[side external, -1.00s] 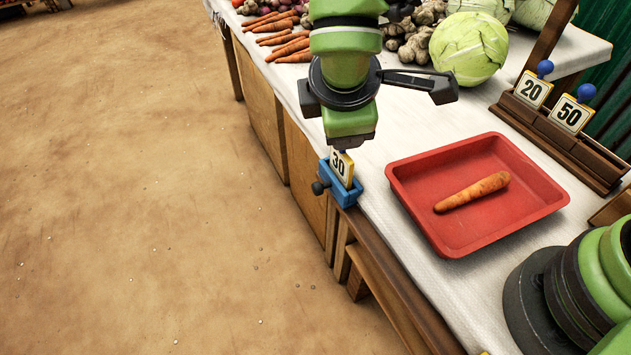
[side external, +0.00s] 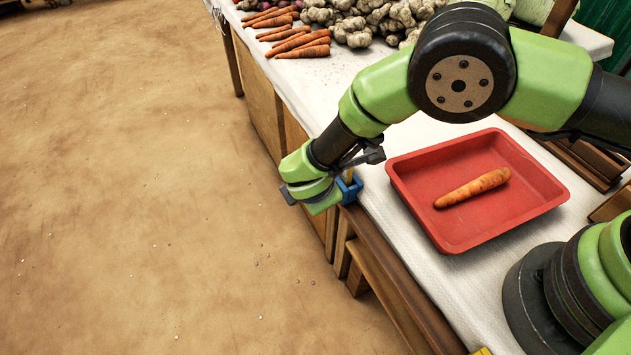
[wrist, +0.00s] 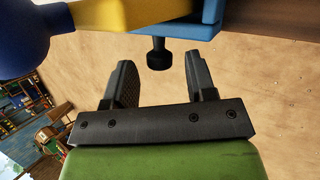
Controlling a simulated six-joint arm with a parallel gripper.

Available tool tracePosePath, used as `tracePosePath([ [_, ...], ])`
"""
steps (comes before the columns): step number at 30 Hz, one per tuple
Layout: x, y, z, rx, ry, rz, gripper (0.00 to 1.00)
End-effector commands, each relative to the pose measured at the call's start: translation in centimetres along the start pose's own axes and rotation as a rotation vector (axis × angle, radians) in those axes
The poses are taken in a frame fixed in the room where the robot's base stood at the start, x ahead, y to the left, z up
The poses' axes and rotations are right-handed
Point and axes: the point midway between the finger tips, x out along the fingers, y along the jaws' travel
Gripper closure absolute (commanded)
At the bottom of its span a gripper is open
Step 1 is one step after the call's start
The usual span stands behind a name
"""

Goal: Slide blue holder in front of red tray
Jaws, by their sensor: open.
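The blue holder (side external: 351,188) is clamped on the table's front edge, left of the red tray (side external: 448,240), and is partly hidden by my gripper (side external: 318,192). In the wrist view the blue holder (wrist: 200,30) is at the top, with its black knob (wrist: 158,56) pointing down between my fingertips. My gripper (wrist: 160,66) is open, with one finger on either side of the knob and visible gaps. A yellow card edge (wrist: 100,14) and a blue ball (wrist: 18,38) show beside the holder.
A carrot (side external: 472,188) lies in the tray. More carrots (side external: 290,38) and knobbly roots (side external: 362,22) lie at the back of the table. The wooden table edge (side external: 395,270) runs on from the holder past the tray. Open ground (side external: 140,200) lies in front.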

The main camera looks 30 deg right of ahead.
Motion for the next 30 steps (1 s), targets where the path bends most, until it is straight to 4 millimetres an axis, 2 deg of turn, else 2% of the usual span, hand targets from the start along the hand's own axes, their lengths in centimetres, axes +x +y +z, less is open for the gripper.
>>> tracePosePath([
  [3, 0.7, 0.0, 0.0, 0.000, 0.000, 0.000, 0.49],
  [11, 0.8, 0.0, 0.0, 0.000, 0.000, 0.000, 0.49],
  [18, 0.8, 0.0, 0.0, 0.000, 0.000, 0.000, 1.00],
  [25, 0.7, -0.1, 0.0, -0.002, 0.001, 0.001, 1.00],
  [30, 0.1, -1.0, 0.0, -0.005, 0.001, 0.001, 1.00],
])
